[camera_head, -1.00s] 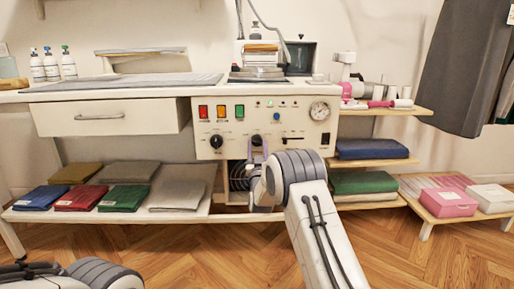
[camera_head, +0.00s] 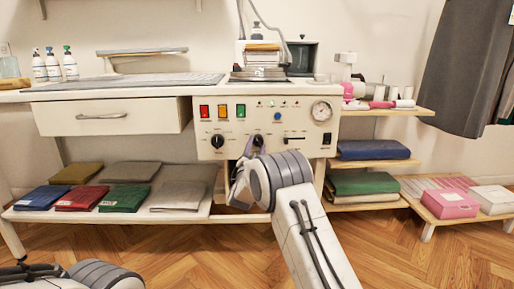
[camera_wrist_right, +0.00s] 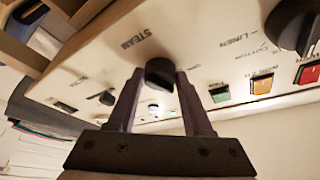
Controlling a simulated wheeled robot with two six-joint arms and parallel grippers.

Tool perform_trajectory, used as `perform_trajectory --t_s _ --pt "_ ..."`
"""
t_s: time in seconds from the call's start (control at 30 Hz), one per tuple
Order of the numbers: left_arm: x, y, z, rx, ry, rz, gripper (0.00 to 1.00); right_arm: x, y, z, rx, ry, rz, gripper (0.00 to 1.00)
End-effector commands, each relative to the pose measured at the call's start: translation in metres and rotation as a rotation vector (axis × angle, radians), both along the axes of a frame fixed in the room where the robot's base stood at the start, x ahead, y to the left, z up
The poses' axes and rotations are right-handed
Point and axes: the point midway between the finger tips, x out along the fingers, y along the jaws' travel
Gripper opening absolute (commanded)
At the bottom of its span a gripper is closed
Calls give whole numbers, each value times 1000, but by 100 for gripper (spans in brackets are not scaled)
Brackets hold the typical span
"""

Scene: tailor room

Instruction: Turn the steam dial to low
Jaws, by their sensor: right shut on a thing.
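The steam dial (camera_head: 258,141) is a black knob on the front of the cream control panel (camera_head: 290,142). In the right wrist view the dial (camera_wrist_right: 160,72) sits beside the printed word STEAM. My right gripper (camera_head: 249,149) is shut on it, one dark finger on each side. The gripper reaches up from below with its fingers tilted. The dial's pointer and its low mark are hidden or too small to read. Of my left arm only links show at the bottom left; its gripper is not in view.
A second black dial (camera_head: 218,142) is left of the steam dial, with red, orange and green switches (camera_head: 222,112) above. A pressure gauge (camera_head: 321,111) is at the panel's right. The lower shelf (camera_head: 180,217) holds folded cloths. The floor in front is clear.

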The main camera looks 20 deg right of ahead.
Motion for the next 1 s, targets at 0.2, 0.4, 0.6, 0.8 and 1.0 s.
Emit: perform_trajectory --t_s 0.2,0.4,0.6,0.8,1.0 --pt "0 0 2 0 0 0 50 0 2 2 171 -49 0 0" --pt "0 0 4 0 0 0 50 1 3 3 291 -82 0 0" --pt "0 0 5 0 0 0 50 1 3 3 365 -103 0 0" --pt "0 0 5 0 0 0 50 1 3 3 394 -112 1 0" --pt "0 0 5 0 0 0 50 1 3 3 399 -113 0 0"
